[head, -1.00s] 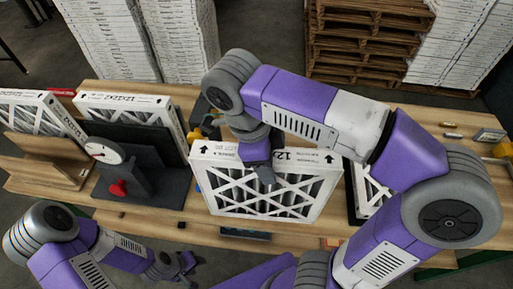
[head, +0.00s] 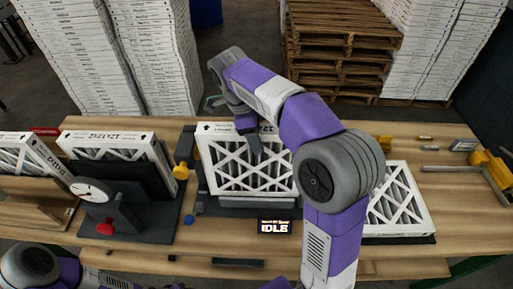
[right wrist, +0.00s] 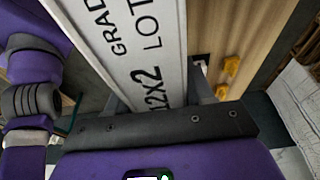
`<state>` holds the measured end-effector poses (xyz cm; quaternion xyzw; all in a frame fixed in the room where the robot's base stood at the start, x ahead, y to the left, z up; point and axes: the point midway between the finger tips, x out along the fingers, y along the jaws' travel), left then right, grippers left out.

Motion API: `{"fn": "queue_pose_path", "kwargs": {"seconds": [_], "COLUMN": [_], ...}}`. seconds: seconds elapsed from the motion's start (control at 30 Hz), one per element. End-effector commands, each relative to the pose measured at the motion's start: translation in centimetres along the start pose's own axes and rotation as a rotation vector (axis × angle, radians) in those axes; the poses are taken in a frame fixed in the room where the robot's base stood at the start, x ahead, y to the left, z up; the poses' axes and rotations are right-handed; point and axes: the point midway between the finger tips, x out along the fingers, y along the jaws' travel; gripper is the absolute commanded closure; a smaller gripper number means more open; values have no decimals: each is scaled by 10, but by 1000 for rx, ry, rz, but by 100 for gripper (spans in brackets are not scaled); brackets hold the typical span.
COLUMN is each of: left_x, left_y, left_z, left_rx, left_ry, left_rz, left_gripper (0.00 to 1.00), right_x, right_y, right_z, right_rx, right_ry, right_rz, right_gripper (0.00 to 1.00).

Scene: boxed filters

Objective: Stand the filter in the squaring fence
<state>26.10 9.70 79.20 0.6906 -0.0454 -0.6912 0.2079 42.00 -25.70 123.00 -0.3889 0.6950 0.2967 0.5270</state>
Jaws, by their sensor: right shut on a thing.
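My right gripper (head: 252,143) is shut on the top edge of a white-framed pleated filter (head: 225,167). The filter is upright, its lattice face toward me, over a grey base (head: 250,213); I cannot tell whether it touches. In the right wrist view the filter's printed edge (right wrist: 130,45) runs up from between the jaws. I cannot tell surely which fixture is the squaring fence; a wooden stand (head: 35,213) at the far left holds another filter, and metal bars with yellow blocks (head: 490,165) lie at right. Only part of my left arm shows, bottom left; its fingers are not clear.
A dial gauge stand (head: 125,215) with a red knob and a filter behind it is left of the held filter. A yellow knob (head: 181,172) is close beside it. Another filter (head: 402,205) lies on a dark mat at right. A small display (head: 275,226) reads IDLE.

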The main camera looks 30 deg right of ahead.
Motion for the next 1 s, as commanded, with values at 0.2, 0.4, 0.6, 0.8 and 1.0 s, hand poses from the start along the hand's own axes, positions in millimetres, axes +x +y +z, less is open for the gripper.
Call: {"fn": "queue_pose_path", "kwargs": {"seconds": [0.2, 0.4, 0.6, 0.8, 1.0], "left_x": [6, 10, 10, 13, 12], "left_y": [-2, -4, -4, -5, -4], "left_z": [0, 0, 0, -1, -1], "left_rx": [0, 0, 0, 0, 0], "left_ry": [0, 0, 0, 0, 0], "left_rz": [0, 0, 0, 0, 0], "left_gripper": [57, 57, 57, 57, 57], "right_x": [25, 48, 49, 52, 52], "right_y": [1, 1, 1, 1, 1], "right_z": [6, 13, 14, 15, 14], "right_rx": [0, 1, 1, 1, 1], "right_ry": [0, -1, -1, -1, -1], "right_rz": [1, -1, -1, -1, -1], "right_gripper": [100, 100, 100, 100, 23]}}
